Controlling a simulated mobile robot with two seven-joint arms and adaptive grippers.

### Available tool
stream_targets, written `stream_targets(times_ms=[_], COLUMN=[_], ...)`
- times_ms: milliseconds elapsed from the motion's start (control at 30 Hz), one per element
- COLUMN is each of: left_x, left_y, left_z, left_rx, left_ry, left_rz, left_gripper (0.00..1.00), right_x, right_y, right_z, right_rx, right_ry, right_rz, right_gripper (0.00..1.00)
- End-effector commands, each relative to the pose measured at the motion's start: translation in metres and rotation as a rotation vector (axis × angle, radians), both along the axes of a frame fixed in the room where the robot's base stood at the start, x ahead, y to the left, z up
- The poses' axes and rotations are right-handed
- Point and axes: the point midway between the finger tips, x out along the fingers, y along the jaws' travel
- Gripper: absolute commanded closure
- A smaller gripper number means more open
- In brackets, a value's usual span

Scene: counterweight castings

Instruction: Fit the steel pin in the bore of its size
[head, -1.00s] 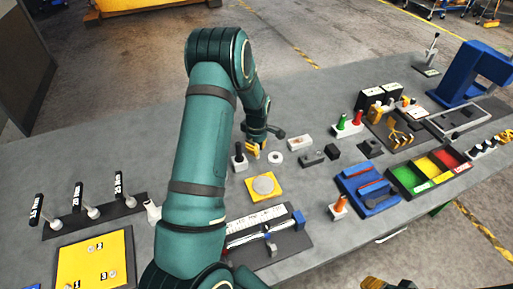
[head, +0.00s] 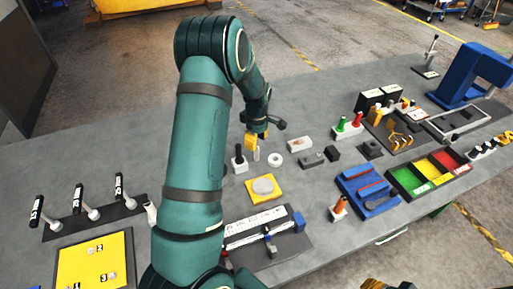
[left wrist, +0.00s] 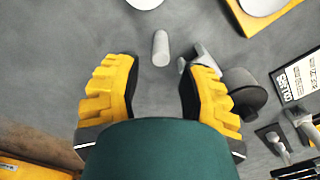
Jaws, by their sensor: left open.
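The steel pin (head: 256,154) is a small grey cylinder on the bench, just right of a black-knobbed gauge (head: 239,161). In the left wrist view the pin (left wrist: 160,48) stands beyond the open fingertips, near the line between them, apart from both. My left gripper (head: 252,142) is open and empty, close to the pin. A white ring (head: 276,160) with a central hole lies right of the pin. A pale block (head: 299,144) and dark blocks (head: 311,160) lie farther right; their bore sizes are too small to tell. Yellow parts of my right gripper (head: 378,284) show at the bottom edge.
The black-knobbed gauge (left wrist: 240,92) stands close to one left finger. A yellow plate with a grey disc (head: 263,186) lies nearer. A measuring fixture (head: 270,243), blue fixture (head: 368,190) and colored trays (head: 432,171) occupy the front and right. Bench behind the pin is clear.

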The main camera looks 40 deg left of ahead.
Motion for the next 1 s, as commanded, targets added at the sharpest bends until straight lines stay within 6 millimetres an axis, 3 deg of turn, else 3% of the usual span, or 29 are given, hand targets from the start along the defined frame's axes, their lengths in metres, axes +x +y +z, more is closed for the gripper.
stream_targets(times_ms=[200, 400, 433, 833, 1000], left_x=[0.0, 0.0, 0.0, -0.005, -0.005], left_y=[0.0, 0.0, 0.0, 0.002, 0.004], left_z=[0.045, 0.067, 0.068, 0.056, 0.035], left_rx=[0.001, 0.001, 0.0, -0.007, -0.006], left_ry=[-0.004, -0.001, -0.001, 0.003, 0.002], left_rz=[0.0, 0.0, 0.0, -0.014, -0.012], left_gripper=[0.59, 0.56, 0.63, 0.63, 0.63], right_x=[0.0, 0.0, 0.0, 0.0, 0.0], right_y=[0.0, 0.0, 0.0, 0.0, 0.0], right_z=[0.001, 0.002, 0.002, 0.023, 0.022], right_rx=[0.0, 0.0, 0.0, 0.003, 0.003], right_ry=[0.0, 0.0, 0.0, 0.0, 0.0], right_rz=[0.0, 0.0, 0.0, 0.003, 0.003], right_gripper=[0.53, 0.53, 0.53, 0.53, 0.53])
